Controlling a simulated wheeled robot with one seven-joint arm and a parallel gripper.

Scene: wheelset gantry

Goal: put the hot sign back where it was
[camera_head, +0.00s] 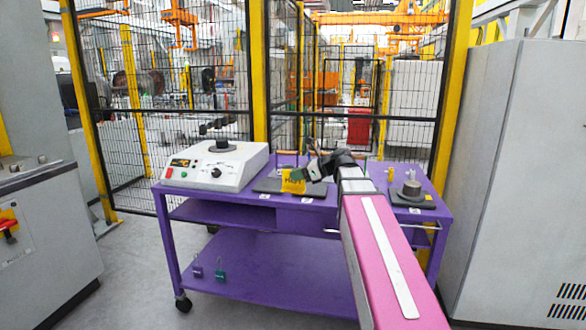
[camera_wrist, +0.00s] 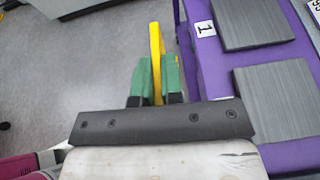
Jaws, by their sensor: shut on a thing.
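The hot sign (camera_head: 293,182) is a small yellow plate with dark lettering, too small to read fully, at the front of the purple cart's top. My gripper (camera_head: 311,172) is shut on it and reaches in from the right. In the wrist view, the green fingertips of my gripper (camera_wrist: 157,78) clamp the yellow sign (camera_wrist: 156,45), which shows edge-on and upright, sticking out past them. There the sign is over the grey floor beside the cart's purple edge (camera_wrist: 186,70), left of a "1" label (camera_wrist: 204,29). Whether it touches anything below is hidden.
Grey mats (camera_wrist: 250,22) lie on the cart top. A white hot-plate machine (camera_head: 215,165) stands at the cart's left. A grey weight (camera_head: 411,189) sits on a dark mat at the right. Two padlocks (camera_head: 220,274) are on the lower shelf (camera_head: 280,270). Cabinets flank both sides.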

